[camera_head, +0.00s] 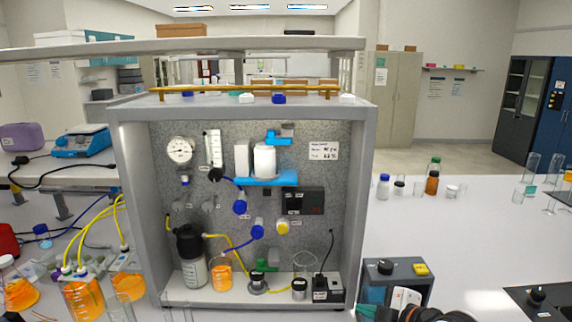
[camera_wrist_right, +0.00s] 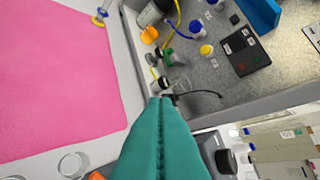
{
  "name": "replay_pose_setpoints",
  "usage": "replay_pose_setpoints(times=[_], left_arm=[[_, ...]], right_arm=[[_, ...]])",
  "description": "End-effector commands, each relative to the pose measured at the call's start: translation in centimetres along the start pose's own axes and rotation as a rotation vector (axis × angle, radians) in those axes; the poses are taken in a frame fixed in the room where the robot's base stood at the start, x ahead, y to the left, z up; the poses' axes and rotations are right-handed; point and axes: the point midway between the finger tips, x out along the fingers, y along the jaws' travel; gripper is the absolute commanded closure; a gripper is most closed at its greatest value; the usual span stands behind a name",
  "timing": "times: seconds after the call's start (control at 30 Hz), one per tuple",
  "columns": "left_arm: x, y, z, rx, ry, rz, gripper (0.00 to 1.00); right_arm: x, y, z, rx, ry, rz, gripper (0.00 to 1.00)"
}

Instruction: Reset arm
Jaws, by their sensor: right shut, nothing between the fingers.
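My right gripper (camera_head: 366,311) is at the bottom edge of the head view, in front of the rig's lower right corner. In the right wrist view its teal fingers (camera_wrist_right: 160,108) are together, with nothing between them. The fingers appear apart from the rig, pointing towards its base. The membrane rig (camera_head: 363,190) is a grey open-front cabinet with a gauge (camera_head: 180,150), blue and yellow valves, a black-topped bottle (camera_head: 191,255) and a beaker of orange liquid (camera_head: 221,272). My left gripper is not in view.
A grey box with a black knob (camera_head: 395,272) stands close to my right arm. Orange-filled vessels with yellow tubes (camera_head: 82,297) stand at left. Small bottles (camera_head: 432,182) line the back right. A pink flat surface (camera_wrist_right: 60,80) shows in the wrist view.

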Motion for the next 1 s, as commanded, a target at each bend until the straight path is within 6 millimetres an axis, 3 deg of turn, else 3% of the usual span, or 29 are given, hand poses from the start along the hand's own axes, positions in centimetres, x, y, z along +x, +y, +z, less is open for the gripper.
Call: replay_pose_setpoints(times=[0.03, 0.1, 0.2, 0.3, 0.5, 0.8, 1.0], left_arm=[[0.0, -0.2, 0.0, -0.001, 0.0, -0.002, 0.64], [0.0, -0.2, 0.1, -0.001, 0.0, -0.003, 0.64], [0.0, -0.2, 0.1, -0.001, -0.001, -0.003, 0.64], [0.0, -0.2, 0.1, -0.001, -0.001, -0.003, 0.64], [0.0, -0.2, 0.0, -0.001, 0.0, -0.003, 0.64], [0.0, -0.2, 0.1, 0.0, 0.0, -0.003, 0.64], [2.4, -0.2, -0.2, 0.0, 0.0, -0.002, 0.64]], right_arm=[[-0.1, 3.8, -0.7, 0.099, 0.041, 0.046, 1.0], [-0.7, 8.2, -1.8, 0.24, 0.119, 0.092, 1.0], [-2.5, 14.0, -3.3, 0.446, 0.249, 0.136, 1.0], [-4.8, 18.6, -4.5, 0.628, 0.376, 0.152, 1.0], [-9.0, 24.3, -6.0, 0.889, 0.583, 0.138, 1.0], [-15.1, 29.9, -7.2, 1.166, 0.846, 0.07, 1.0], [-10.5, 33.8, -11.1, 1.162, 0.859, 0.083, 1.0]])
